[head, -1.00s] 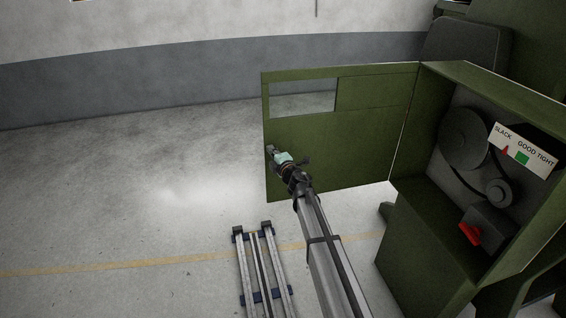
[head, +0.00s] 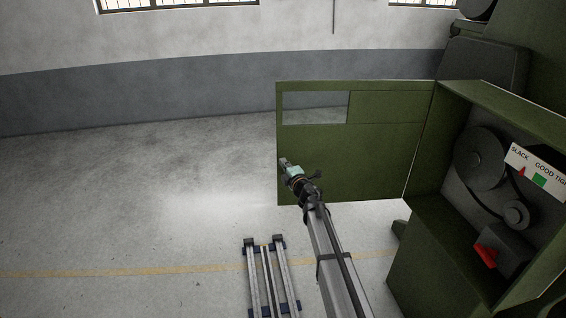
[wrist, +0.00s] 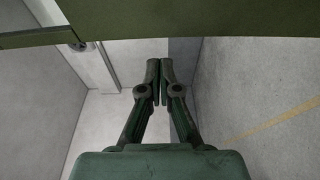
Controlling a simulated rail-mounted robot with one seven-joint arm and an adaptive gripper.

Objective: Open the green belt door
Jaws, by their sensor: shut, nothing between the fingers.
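The green belt door (head: 345,165) stands swung wide open to the left of its cabinet, in the head view. It has a rectangular window opening (head: 315,107) near its top. My gripper (head: 283,162) is at the door's free left edge, low on the panel; I cannot tell from this view whether it touches. In the wrist view the fingers (wrist: 161,70) are shut with nothing between them. The door (wrist: 220,18) crosses the top of that view, its edge just beyond the fingertips. A small dark part (wrist: 78,46) sits on its edge at the left.
The open green cabinet (head: 425,160) at the right shows belt pulleys (head: 480,157), a slack/tight gauge plate (head: 540,165) and a red part (head: 485,256). A metal rail frame (head: 268,280) lies on the floor. The floor (head: 130,200) left of the door is clear.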

